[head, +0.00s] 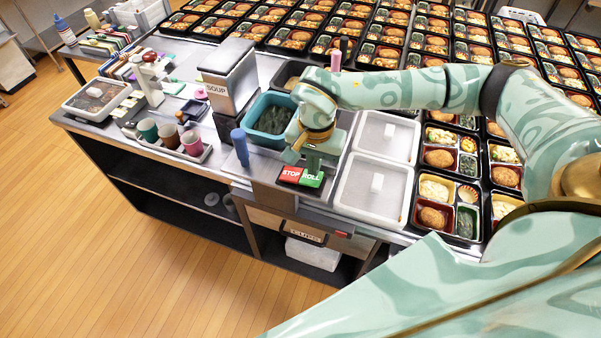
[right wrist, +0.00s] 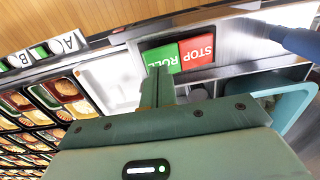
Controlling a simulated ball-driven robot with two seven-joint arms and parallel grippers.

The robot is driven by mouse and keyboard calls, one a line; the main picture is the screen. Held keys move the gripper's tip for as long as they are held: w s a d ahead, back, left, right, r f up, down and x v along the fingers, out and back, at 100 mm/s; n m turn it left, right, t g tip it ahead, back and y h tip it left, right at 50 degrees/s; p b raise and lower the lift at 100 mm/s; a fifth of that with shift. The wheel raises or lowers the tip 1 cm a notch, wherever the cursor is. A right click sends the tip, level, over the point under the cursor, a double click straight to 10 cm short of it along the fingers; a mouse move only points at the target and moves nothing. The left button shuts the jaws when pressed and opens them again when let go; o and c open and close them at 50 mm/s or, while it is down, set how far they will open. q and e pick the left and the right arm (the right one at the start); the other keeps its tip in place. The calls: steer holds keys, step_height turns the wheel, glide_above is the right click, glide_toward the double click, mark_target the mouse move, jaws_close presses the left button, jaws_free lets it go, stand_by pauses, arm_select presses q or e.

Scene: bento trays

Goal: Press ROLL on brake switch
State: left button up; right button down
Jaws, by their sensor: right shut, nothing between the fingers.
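The brake switch is a small panel at the front edge of the counter, with a red STOP half (head: 290,175) and a green ROLL half (head: 312,181). My right gripper (head: 313,167) is shut and empty, pointing down at the ROLL half. In the right wrist view the closed fingertips (right wrist: 160,72) overlap the lower edge of the green ROLL half (right wrist: 160,54), beside the red STOP half (right wrist: 197,51). I cannot tell whether they touch it or whether the half is pressed down. My left gripper is not in view.
A blue upright handle (head: 239,146) stands left of the switch. A teal bin (head: 257,141) and the SOUP dispenser (head: 228,75) are behind it. White lidded trays (head: 371,191) lie to the right, with many filled bento trays (head: 434,190) beyond.

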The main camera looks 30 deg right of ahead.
steer(key=shift+f+b, duration=0.6)
steer(key=shift+f, duration=0.55)
stand_by(0.8)
step_height(320, 180, up, 7)
steer(key=p, duration=0.6)
steer(key=shift+r, duration=0.15)
stand_by(0.3)
